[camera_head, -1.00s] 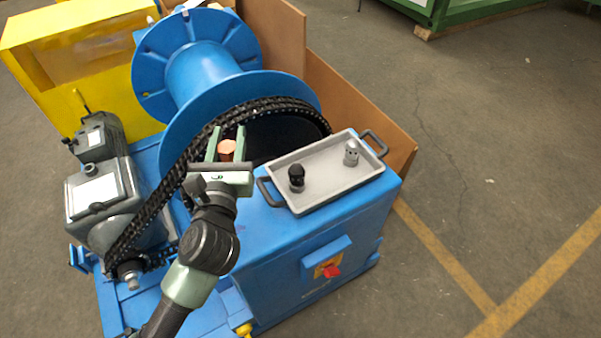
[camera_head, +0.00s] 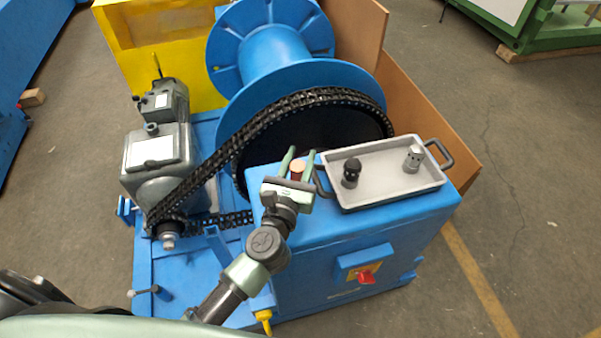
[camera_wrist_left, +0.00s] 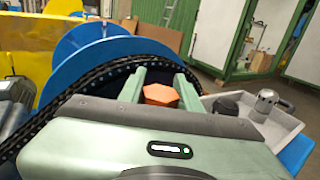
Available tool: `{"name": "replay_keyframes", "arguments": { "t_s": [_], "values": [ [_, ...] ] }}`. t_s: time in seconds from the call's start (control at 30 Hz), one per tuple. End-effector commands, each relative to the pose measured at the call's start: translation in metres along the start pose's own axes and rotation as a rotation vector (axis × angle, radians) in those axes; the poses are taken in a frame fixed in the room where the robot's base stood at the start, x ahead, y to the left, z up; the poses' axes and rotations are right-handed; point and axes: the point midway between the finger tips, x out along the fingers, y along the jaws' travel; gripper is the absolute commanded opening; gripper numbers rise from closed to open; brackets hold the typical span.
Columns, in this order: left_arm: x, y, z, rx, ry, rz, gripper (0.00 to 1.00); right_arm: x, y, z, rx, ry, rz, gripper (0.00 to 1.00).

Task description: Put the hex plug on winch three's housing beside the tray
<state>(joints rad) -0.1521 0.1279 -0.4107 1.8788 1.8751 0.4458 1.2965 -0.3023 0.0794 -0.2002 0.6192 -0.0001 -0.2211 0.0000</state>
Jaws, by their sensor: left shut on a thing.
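The hex plug (camera_head: 297,168) is a copper-coloured hexagonal piece. It sits between the fingers of my left gripper (camera_head: 300,158), which is shut on it. In the head view the plug appears over the blue housing (camera_head: 330,222), just left of the tray (camera_head: 395,191). I cannot tell whether it touches the housing top. In the left wrist view the plug's orange hexagonal top (camera_wrist_left: 161,95) shows between the two green fingers, and its lower part is hidden. My right gripper is not in view.
The grey tray holds a black-topped fitting (camera_head: 351,172) and a grey fitting (camera_head: 412,158). A black chain (camera_head: 290,106) runs around the blue drum (camera_head: 345,78) behind the gripper. A red switch (camera_head: 366,277) is on the housing's front.

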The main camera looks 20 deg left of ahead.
Motion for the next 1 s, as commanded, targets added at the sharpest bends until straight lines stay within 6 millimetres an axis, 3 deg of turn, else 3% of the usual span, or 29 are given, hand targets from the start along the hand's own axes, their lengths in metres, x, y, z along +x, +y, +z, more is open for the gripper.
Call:
{"name": "replay_keyframes", "arguments": {
  "t_s": [0.2,0.67,0.7,0.77,1.0],
  "values": [
    [0.000,0.000,-0.037,0.002,0.003,-0.001,0.00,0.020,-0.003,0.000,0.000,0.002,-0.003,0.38],
    [0.000,0.000,-0.044,0.000,0.001,0.000,0.00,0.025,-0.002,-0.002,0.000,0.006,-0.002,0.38],
    [0.000,0.000,-0.044,0.000,0.001,0.000,0.36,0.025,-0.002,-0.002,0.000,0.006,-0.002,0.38],
    [0.000,0.000,-0.043,0.000,0.001,0.000,0.53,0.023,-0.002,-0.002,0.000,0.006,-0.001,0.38],
    [0.000,0.000,-0.043,0.000,0.002,0.000,0.55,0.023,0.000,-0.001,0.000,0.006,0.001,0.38]
  ]
}}
